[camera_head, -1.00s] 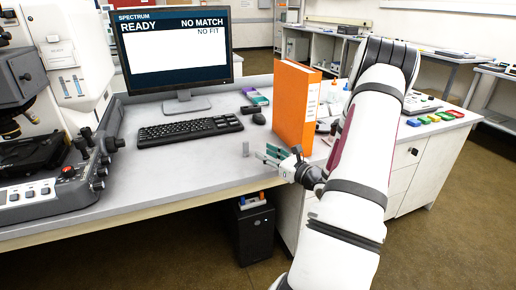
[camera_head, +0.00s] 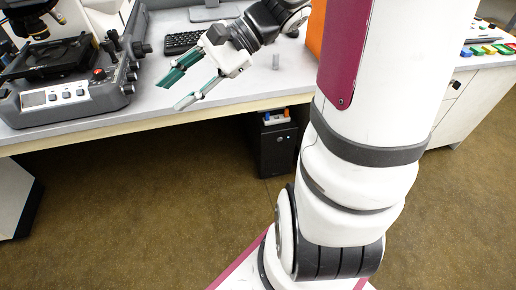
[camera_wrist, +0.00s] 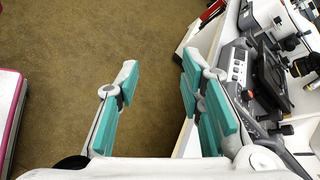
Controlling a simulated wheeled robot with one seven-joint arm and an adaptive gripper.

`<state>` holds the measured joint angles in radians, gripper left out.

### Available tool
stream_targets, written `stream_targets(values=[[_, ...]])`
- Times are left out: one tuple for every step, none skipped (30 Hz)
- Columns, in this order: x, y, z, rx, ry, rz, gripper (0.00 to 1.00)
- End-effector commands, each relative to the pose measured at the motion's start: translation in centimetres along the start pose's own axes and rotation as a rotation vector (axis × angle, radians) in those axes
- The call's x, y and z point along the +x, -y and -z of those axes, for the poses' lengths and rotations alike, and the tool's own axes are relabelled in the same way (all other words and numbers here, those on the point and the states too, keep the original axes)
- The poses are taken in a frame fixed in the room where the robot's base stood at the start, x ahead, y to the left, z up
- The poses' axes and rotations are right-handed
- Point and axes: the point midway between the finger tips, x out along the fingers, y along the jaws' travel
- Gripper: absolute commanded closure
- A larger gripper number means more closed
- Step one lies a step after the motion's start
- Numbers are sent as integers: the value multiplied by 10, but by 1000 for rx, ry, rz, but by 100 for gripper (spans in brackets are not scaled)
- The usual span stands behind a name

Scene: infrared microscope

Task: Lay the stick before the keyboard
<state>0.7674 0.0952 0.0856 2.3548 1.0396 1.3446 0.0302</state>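The black keyboard (camera_head: 182,43) lies on the desk at the upper middle of the head view, partly hidden behind my gripper. My gripper (camera_head: 178,91) hangs over the desk's front edge, nearer than the keyboard, with its teal fingers pointing down-left. The fingers are open and empty, with bare floor between them in the wrist view (camera_wrist: 158,75). A small grey upright piece (camera_head: 275,62) stands on the desk right of my gripper.
The microscope with its control base (camera_head: 75,95) takes up the desk's left side. The black computer case (camera_head: 277,150) stands on the floor under the desk. The monitor stand (camera_head: 214,11) and orange binder (camera_head: 316,30) are behind. Brown floor is clear in front.

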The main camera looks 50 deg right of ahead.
Motion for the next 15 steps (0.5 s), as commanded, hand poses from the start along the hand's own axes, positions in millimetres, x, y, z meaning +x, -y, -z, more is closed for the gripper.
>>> stream_targets(values=[[9,-15,-24,-93,-12,-100,65],[12,-25,-35,-141,-19,-158,65],[15,-38,-48,-207,-30,-233,65],[16,-49,-57,-258,-39,-288,65],[16,-59,-66,-308,-49,-341,65],[16,-73,-75,-377,-63,-411,65],[14,-83,-82,-429,-75,-463,65],[12,-93,-87,-480,-89,-512,65],[8,-106,-93,-549,-107,-576,65],[4,-115,-97,-602,-122,-621,65],[0,-124,-100,-655,-137,-667,65],[-6,-135,-104,-727,-159,-725,65],[-11,-142,-105,-779,-177,-766,65],[-16,-148,-106,-831,-195,-804,65],[-24,-156,-107,-897,-220,-851,65]])
